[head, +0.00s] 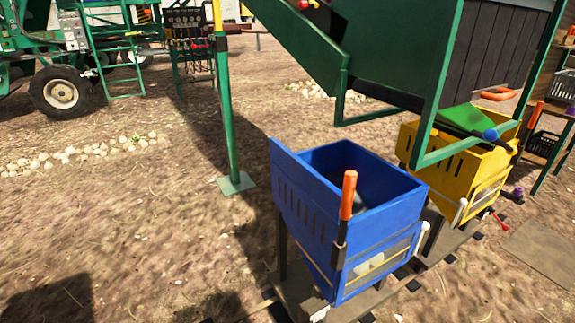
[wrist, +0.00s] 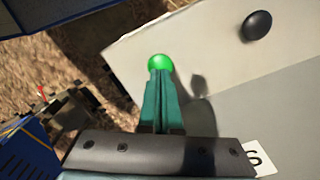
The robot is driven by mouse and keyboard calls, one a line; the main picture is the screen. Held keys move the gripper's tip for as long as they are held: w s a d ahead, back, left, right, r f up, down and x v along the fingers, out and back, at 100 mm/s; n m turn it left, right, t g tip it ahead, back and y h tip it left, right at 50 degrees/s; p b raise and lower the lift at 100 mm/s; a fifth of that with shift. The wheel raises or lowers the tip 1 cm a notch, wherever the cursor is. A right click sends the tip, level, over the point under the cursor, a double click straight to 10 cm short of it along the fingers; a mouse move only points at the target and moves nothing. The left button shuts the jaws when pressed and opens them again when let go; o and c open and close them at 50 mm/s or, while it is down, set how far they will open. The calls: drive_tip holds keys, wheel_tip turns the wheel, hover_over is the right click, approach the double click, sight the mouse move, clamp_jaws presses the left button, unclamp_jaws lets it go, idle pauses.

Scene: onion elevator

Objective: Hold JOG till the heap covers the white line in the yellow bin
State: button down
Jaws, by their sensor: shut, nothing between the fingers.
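In the wrist view my gripper (wrist: 159,78) is shut and empty, its teal fingers pointing at a round green button (wrist: 160,62) on a pale panel (wrist: 120,50). The fingertips overlap the button's lower edge; I cannot tell whether they press it. Which button is JOG is not readable here. In the head view the yellow bin (head: 437,172) stands at the right under the green machine frame, partly hidden by it. Its inside, any heap and the white line cannot be made out. My gripper is outside the head view.
A black round button (wrist: 257,25) sits on the panel's upper right, and a partly hidden white label (wrist: 262,158) lies below. A blue bin (head: 310,215) with an orange-handled tool (head: 348,195) stands left of the yellow bin. Open dirt ground lies to the left.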

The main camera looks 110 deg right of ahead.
drive_tip(key=shift+f, duration=0.25)
drive_tip(key=shift+f+b, duration=0.65)
drive_tip(key=shift+f, duration=0.2)
idle(1.0)
wheel_tip(320, 180, up, 7)
drive_tip(key=p, duration=0.6)
drive_tip(key=shift+r, duration=0.15)
